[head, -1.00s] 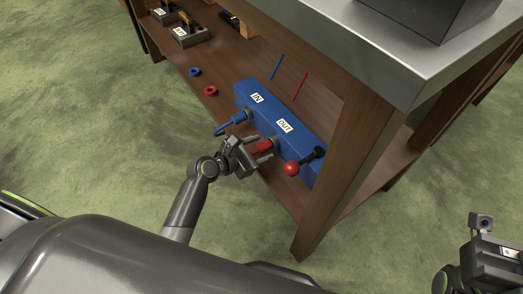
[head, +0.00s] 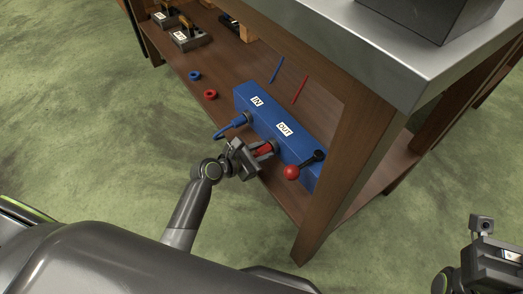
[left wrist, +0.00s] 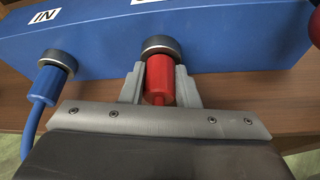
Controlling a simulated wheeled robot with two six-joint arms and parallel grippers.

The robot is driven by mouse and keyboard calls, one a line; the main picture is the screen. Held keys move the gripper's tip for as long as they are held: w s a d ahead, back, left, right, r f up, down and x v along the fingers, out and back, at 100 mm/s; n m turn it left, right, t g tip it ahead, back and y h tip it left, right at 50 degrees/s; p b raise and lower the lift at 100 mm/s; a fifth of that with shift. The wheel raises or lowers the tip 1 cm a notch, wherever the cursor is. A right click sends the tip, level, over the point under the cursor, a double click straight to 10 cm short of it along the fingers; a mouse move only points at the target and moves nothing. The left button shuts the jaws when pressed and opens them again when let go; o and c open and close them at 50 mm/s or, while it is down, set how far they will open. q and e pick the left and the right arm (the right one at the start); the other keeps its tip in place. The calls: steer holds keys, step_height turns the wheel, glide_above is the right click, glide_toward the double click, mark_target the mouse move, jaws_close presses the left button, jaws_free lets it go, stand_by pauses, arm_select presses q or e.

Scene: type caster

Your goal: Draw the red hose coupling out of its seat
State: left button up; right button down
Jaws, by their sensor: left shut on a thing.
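The red hose coupling (left wrist: 160,78) sits at the grey ring seat (left wrist: 160,46) under the OUT label on the blue box (head: 270,119). In the left wrist view its far end meets the ring. My left gripper (left wrist: 160,88) has one finger on each side of the coupling and is shut on it. In the head view the left gripper (head: 260,151) reaches in from the left at the box's front, and the coupling (head: 264,150) shows partly between its fingers. My right gripper (head: 495,256) is at the lower right edge, away from the box; its fingers are not clear.
A blue coupling with hose (head: 235,122) sits in the IN port beside my left gripper. A lever with a red ball (head: 291,173) stands to the right. A wooden table leg (head: 335,160) is close by on the right. Blue and red rings (head: 210,95) lie on the shelf.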

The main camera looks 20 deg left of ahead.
mark_target(258, 155)
arm_select(q)
jaws_close()
steer(key=shift+s+a, duration=0.1)
steer(key=shift+s+a+p, duration=0.2)
steer(key=shift+s+p, duration=0.1)
steer(key=shift+p, duration=0.1)
steer(key=shift+s+a, duration=0.1)
steer(key=shift+s+a+p, duration=0.55)
steer(key=shift+s+a, duration=0.1)
steer(key=shift+s, duration=0.15)
steer(key=shift+s+a+p, duration=0.3)
steer(key=shift+s+a, duration=0.4)
steer(key=shift+s, duration=0.2)
